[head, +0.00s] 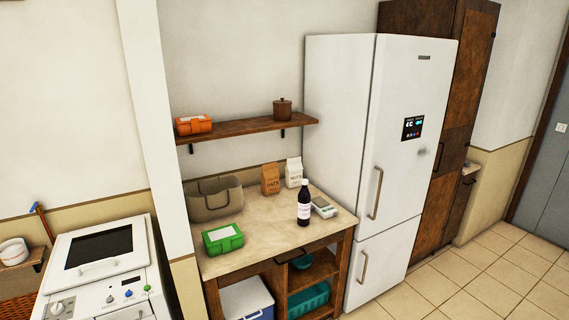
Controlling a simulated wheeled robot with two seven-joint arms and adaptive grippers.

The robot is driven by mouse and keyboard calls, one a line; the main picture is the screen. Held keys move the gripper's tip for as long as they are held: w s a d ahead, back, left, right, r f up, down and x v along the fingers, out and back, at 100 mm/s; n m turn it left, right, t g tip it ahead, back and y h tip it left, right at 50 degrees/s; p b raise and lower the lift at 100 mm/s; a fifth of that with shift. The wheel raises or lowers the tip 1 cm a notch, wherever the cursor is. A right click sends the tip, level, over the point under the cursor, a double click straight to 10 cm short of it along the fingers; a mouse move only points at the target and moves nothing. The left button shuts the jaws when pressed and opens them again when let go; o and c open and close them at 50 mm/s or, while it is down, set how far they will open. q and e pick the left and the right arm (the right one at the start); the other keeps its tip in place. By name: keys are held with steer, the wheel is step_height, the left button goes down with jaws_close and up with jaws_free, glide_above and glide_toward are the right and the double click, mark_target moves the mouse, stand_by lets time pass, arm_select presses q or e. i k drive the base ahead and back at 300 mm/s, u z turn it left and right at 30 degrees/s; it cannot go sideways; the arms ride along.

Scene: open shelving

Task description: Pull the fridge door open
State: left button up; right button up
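The white fridge (340,110) stands against the wall right of centre in the head view. Its tall upper door (405,120) looks shut, with a dark display panel on it. A long vertical metal handle (376,193) runs along the left side of the upper door. The lower door (385,260) also looks shut and has a shorter vertical handle (363,267). Neither of my grippers is in view, so their states do not show.
A counter (265,240) left of the fridge holds a dark bottle (304,204), green box (222,239), bag (215,198) and cartons. A wooden shelf (245,128) hangs above. A tall brown cabinet (455,130) stands right of the fridge. The tiled floor (480,285) at right is clear.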

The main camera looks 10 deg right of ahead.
mark_target(411, 76)
steer(key=i, duration=0.3)
steer(key=z, duration=0.8)
steer(key=i, duration=2.45)
steer(key=u, duration=0.3)
